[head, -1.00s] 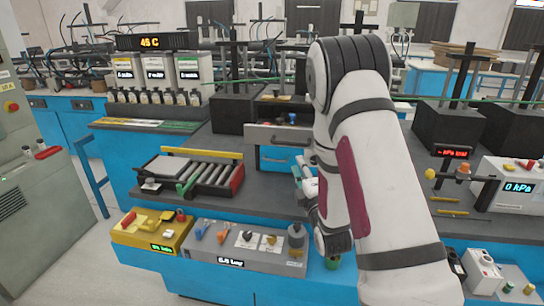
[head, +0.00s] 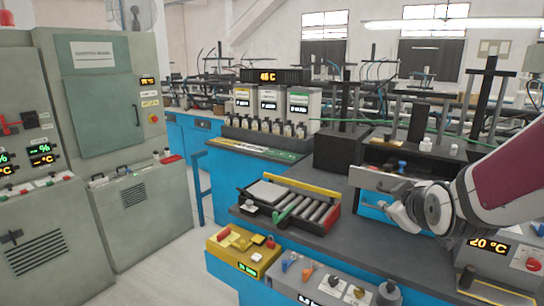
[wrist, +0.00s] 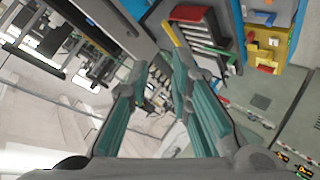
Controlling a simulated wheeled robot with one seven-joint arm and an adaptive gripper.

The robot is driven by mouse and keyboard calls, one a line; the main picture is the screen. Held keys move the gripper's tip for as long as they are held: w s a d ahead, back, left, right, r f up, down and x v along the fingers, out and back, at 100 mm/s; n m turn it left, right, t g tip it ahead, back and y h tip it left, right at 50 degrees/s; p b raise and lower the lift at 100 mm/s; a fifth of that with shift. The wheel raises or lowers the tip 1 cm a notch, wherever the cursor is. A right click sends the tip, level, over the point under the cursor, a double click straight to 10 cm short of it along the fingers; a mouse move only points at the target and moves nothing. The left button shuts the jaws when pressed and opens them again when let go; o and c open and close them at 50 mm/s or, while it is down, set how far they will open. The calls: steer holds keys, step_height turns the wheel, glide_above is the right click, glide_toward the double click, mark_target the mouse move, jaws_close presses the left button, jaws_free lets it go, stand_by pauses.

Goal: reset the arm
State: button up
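My arm comes in from the right edge of the head view, over the workbench (head: 330,240). My gripper (head: 393,214) is at its end, near the pulled-out drawer (head: 378,181), and is partly hidden by the wrist. In the wrist view my gripper (wrist: 158,76) shows two teal-padded fingers spread apart with nothing between them. I cannot tell in the head view whether it touches the drawer.
Grey-green cabinets (head: 108,75) stand at the left. Floor (head: 165,265) is open between cabinets and bench. A 20 °C readout box (head: 500,258) lies below my arm.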

steer(key=s+a+r+m+g, duration=0.1)
steer(key=s+a+m+g, duration=0.2)
steer(key=s, duration=1)
steer(key=s+a+r+m+g+y, duration=0.1)
steer(key=s+a+m+g, duration=0.2)
steer(key=s, duration=1)
steer(key=shift+a+r+m+g+y, duration=0.3)
steer(key=shift+a+m, duration=0.1)
steer(key=shift+a, duration=0.35)
